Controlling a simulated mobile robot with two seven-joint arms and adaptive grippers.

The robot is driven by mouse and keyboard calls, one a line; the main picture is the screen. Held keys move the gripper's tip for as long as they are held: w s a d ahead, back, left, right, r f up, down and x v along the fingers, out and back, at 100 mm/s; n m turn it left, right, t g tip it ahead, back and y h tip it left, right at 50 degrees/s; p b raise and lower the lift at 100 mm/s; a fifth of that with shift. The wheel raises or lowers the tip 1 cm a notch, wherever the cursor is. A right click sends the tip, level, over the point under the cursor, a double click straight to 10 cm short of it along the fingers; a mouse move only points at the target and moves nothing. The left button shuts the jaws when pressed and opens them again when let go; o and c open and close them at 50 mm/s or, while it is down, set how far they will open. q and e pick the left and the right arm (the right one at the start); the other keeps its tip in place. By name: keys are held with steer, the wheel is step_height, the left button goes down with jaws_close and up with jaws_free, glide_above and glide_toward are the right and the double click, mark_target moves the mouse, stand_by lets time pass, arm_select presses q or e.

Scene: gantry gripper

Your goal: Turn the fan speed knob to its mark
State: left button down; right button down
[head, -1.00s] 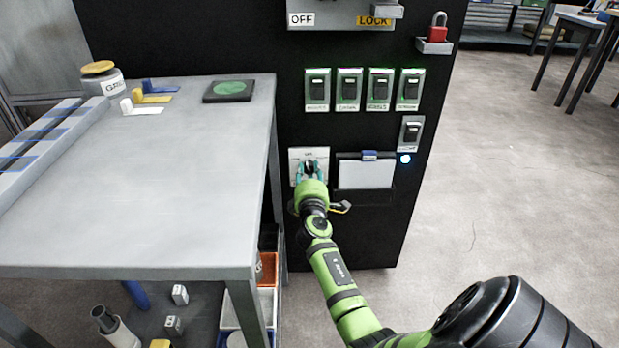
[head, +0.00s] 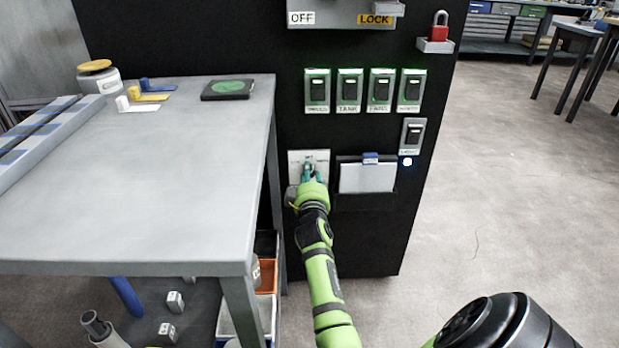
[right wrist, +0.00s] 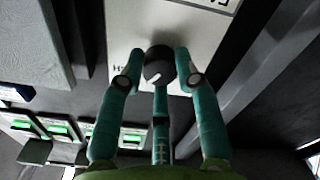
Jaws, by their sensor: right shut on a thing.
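The fan speed knob (right wrist: 158,66) is small, round and dark, with a white pointer line, on a pale plate (right wrist: 205,40). In the right wrist view the pointer slants toward the lower left. My right gripper (right wrist: 160,72) has its teal fingers on both sides of the knob and is shut on it. In the head view the right gripper (head: 309,172) covers most of the knob in front of its white plate (head: 295,157) on the black cabinet. The mark on the plate cannot be made out clearly. My left gripper is out of view.
A grey table (head: 150,190) stands close on the left of my right arm. A holder with a pale card (head: 367,178) is just right of the knob plate. Several rocker switches (head: 349,90) sit above. The floor on the right is clear.

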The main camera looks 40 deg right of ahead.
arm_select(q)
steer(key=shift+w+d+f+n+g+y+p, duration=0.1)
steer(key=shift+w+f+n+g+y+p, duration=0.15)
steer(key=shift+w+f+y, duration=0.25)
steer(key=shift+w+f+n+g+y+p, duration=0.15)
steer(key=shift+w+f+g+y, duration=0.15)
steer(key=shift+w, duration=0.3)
arm_select(e)
steer(key=shift+m, duration=2.6)
steer(key=c, duration=0.9)
jaws_free()
steer(key=shift+r, duration=0.1)
